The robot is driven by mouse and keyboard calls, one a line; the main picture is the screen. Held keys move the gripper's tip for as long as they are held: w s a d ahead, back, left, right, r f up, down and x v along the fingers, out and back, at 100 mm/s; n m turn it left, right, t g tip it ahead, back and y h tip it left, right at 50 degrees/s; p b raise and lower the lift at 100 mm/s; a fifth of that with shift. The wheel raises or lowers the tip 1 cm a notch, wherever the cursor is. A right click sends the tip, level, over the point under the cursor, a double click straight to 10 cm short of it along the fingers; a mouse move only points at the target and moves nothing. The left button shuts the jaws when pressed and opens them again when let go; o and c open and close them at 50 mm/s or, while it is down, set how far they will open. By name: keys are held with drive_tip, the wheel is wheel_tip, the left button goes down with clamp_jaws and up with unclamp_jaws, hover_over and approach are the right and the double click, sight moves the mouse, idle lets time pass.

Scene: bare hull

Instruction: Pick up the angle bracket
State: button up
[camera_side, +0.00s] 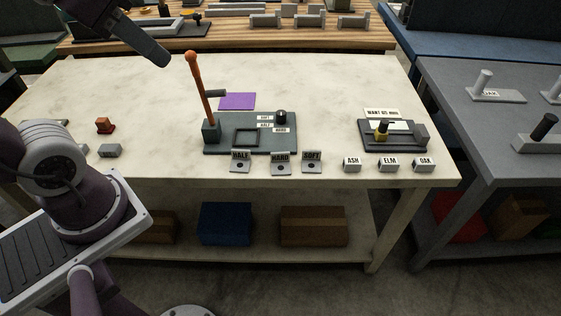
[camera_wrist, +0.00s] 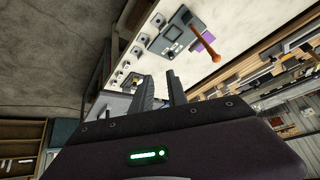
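No single piece is plainly marked as the angle bracket. Three small grey L-shaped pieces with upright plates stand at the bench's front edge in the side view: HALF (camera_side: 240,166), HARD (camera_side: 281,169) and SOFT (camera_side: 312,166). A small grey block (camera_side: 110,150) lies at the left; its shape is too small to tell. In the wrist view my gripper (camera_wrist: 162,82) has two dark fingers apart with nothing seen between them. In the side view the end of my arm (camera_side: 145,45) is high at the upper left, well above the bench and away from these pieces.
An orange lever (camera_side: 199,90) stands up from a grey fixture (camera_side: 275,140) mid-bench. A purple sheet (camera_side: 238,101) lies behind it. A second fixture (camera_side: 370,143) and blocks ASH (camera_side: 352,164), ELM (camera_side: 388,165), OAK (camera_side: 423,165) are at the right. A red-brown piece (camera_side: 105,125) sits left.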

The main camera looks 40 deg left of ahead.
drive_tip(key=w+a+r+t+y, duration=0.25)
drive_tip(key=w+a+r, duration=0.2)
drive_tip(key=w, duration=0.35)
drive_tip(key=w+a+r+t+y, duration=0.25)
drive_tip(key=w+a, duration=0.25)
drive_tip(key=w, duration=0.3)
drive_tip(key=m+g+h, duration=0.2)
drive_tip(key=m+h, duration=0.7)
drive_tip(key=h, duration=0.6)
hover_over(274, 153)
drive_tip(key=s+a, duration=0.4)
wheel_tip(274, 153, down, 10)
drive_tip(key=shift+t, duration=0.3)
drive_tip(key=f, duration=3.2)
drive_tip(key=shift+w+d+f, duration=0.2)
drive_tip(key=shift+d, duration=0.15)
drive_tip(key=x, duration=0.6)
drive_tip(key=shift+d+f, duration=0.1)
drive_tip(key=shift+f, duration=0.2)
drive_tip(key=shift+w+d+f, duration=0.15)
drive_tip(key=shift+w+d, duration=0.1)
drive_tip(key=shift+w, duration=0.15)
clamp_jaws()
